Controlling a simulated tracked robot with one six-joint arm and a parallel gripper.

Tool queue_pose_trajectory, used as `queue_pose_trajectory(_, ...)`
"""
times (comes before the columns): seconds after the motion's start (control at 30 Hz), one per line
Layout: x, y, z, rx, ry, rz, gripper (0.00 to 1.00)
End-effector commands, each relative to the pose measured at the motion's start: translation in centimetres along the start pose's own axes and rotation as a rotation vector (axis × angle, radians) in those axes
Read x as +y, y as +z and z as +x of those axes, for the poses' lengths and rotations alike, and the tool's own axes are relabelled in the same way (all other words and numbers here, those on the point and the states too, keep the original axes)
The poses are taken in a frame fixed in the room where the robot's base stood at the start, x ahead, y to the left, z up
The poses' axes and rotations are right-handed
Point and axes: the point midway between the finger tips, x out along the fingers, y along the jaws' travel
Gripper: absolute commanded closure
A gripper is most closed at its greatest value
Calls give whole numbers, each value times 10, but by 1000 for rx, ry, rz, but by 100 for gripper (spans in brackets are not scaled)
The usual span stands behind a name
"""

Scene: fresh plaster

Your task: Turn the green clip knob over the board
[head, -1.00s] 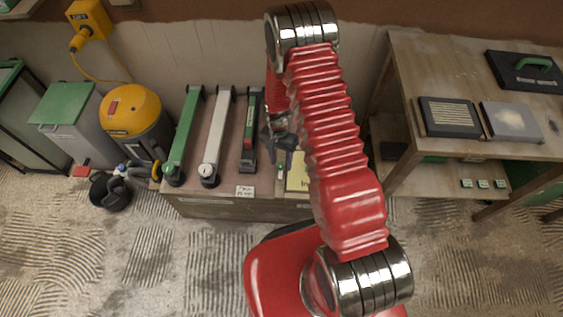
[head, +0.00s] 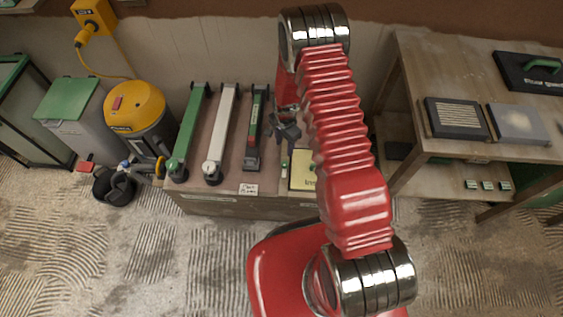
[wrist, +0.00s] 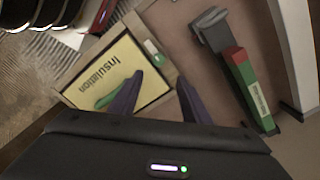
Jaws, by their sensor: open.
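The yellow board (wrist: 120,68), marked "Insulation", lies in a wooden frame; in the head view the board (head: 302,172) is partly hidden behind my arm. The clip knob (wrist: 152,48), green with a whitish end, sits at the frame's edge beside the board; it also shows in the head view (head: 284,166). My gripper (wrist: 160,80) is open, its two dark purple fingers apart and nothing seen between them. In the wrist view the fingertips point towards the clip, apart from it in the picture. Another green piece shows by the left finger, over the board; I cannot tell what it is.
A dark tool with a green and red body (head: 252,135) lies left of the clip, with a white bar (head: 221,130) and a green bar (head: 189,135) further left. A workbench (head: 440,60) stands at the right.

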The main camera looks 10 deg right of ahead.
Motion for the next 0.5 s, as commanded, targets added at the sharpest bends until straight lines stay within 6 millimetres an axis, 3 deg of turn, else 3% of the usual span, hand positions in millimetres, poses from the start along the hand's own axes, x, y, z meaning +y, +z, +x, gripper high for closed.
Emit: queue_pose_trajectory(0.5,0,1,55,-1,1,-2,57)
